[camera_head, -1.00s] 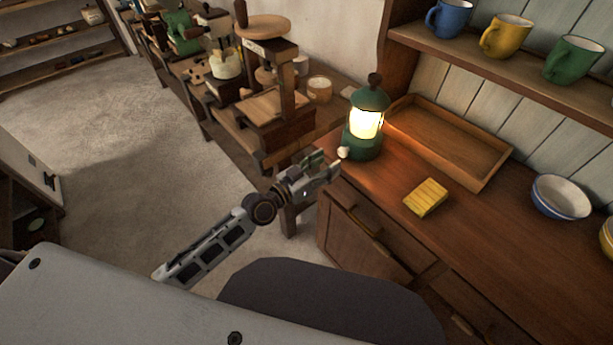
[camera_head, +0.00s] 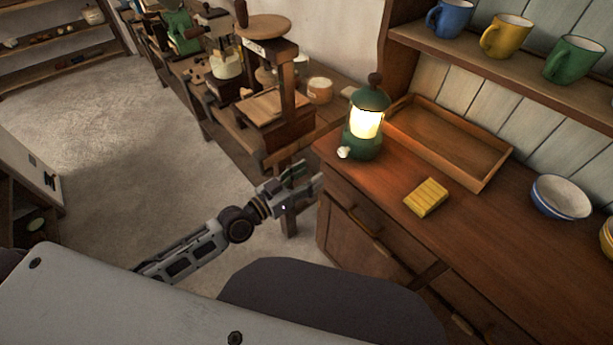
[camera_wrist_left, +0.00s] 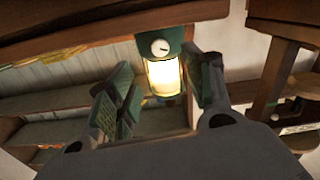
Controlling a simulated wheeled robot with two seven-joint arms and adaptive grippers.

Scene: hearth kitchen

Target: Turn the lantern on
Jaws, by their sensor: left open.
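The green lantern (camera_head: 367,125) stands upright on the wooden counter near its left end, and its glass glows bright yellow. A pale knob (camera_head: 344,152) sits low on its base. My left gripper (camera_head: 306,180) is open and empty, off the counter's left edge, below and left of the lantern and apart from it. In the left wrist view the lit lantern (camera_wrist_left: 164,76) appears upside down, between and beyond the open fingers (camera_wrist_left: 160,95), with its round white knob (camera_wrist_left: 160,47) facing the camera. My right gripper is not in view.
A bowl (camera_head: 561,197) stands at right. Mugs (camera_head: 505,36) sit on the shelf above. A cluttered workbench (camera_head: 240,135) stands at left.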

